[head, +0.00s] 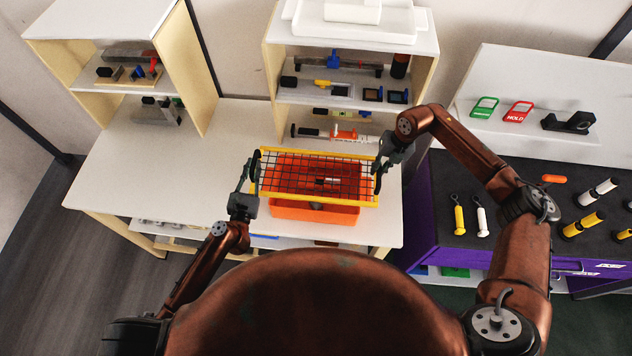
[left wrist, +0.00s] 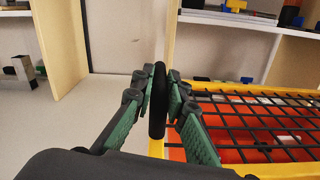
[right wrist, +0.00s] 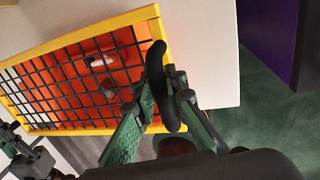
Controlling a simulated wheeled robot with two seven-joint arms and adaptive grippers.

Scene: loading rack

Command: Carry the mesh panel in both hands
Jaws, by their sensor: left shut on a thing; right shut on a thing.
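The mesh panel (head: 291,191) has a yellow frame, a black wire grid and a black handle at each end. It is held over an orange bin (head: 330,216), which shows through the grid. My left gripper (head: 248,183) is shut on the panel's left handle; that handle (left wrist: 158,100) stands upright between the fingers in the left wrist view. My right gripper (head: 380,165) is shut on the right handle, and that curved black handle (right wrist: 156,75) shows in the right wrist view. The exact gap between panel and bin cannot be told.
The white table (head: 150,185) is clear to the left of the panel. Shelves with tools (head: 345,75) stand behind it, and a smaller shelf unit (head: 90,52) stands at the back left. A purple cabinet (head: 424,215) with a dark top and several tools is at the right.

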